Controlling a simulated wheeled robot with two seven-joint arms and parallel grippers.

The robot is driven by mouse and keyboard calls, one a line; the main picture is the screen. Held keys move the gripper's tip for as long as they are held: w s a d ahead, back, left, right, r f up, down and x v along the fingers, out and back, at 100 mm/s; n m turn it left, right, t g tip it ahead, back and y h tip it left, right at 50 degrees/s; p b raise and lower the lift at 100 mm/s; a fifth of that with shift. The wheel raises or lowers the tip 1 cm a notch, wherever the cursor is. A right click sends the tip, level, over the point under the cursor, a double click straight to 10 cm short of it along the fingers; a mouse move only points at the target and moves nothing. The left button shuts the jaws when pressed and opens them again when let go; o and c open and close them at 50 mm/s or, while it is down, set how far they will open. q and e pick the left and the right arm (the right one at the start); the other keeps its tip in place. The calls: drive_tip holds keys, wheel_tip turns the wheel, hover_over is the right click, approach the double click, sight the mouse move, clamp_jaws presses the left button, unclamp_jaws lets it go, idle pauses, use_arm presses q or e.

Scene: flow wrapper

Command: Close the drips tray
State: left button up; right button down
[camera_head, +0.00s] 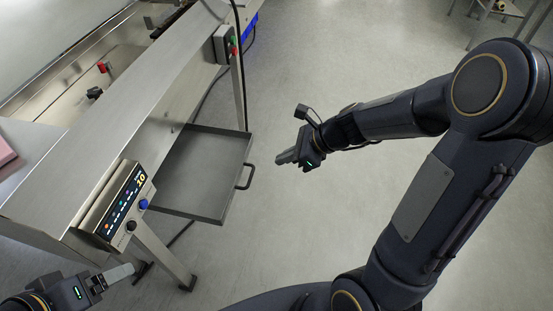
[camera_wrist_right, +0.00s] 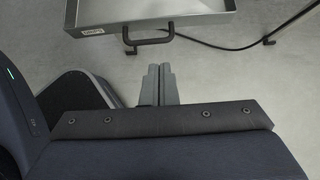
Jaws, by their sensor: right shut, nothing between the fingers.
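The drips tray (camera_head: 207,168) is a shallow grey metal drawer that sticks out from under the machine, pulled open. Its dark handle (camera_head: 245,177) is on the side facing my right gripper. My right gripper (camera_head: 279,160) is shut and empty, a short way right of the handle and apart from it. In the right wrist view the shut fingers (camera_wrist_right: 158,84) point toward the tray (camera_wrist_right: 200,17) and its handle (camera_wrist_right: 147,38), with floor between. My left gripper (camera_head: 130,270) is at the lower left beside the control panel; its finger opening cannot be made out.
The flow wrapper's steel body (camera_head: 120,120) runs along the left. A control panel (camera_head: 127,205) with buttons and a support leg (camera_head: 165,255) stand in front of the tray. A switch box (camera_head: 226,45) is at the back. A cable lies on the floor. Floor right of the tray is clear.

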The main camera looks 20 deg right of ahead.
drive_tip(key=w+a+f+b, duration=0.1)
drive_tip(key=a, duration=0.1)
drive_tip(key=w+a+f+b, duration=0.1)
drive_tip(key=w+a+f, duration=0.1)
drive_tip(key=a, duration=0.1)
drive_tip(key=w+a+f+b, duration=0.1)
drive_tip(key=w+a+f, duration=0.1)
drive_tip(key=shift+w+a+f, duration=0.1)
drive_tip(key=shift+a+f, duration=0.05)
drive_tip(key=shift+a, duration=0.15)
drive_tip(key=p, duration=0.7)
hover_over(191, 163)
drive_tip(key=shift+s+d, duration=0.35)
drive_tip(key=shift+s, duration=0.05)
drive_tip(key=shift+w+a, duration=0.4)
drive_tip(key=shift+a, duration=0.1)
drive_tip(key=shift+d, duration=0.1)
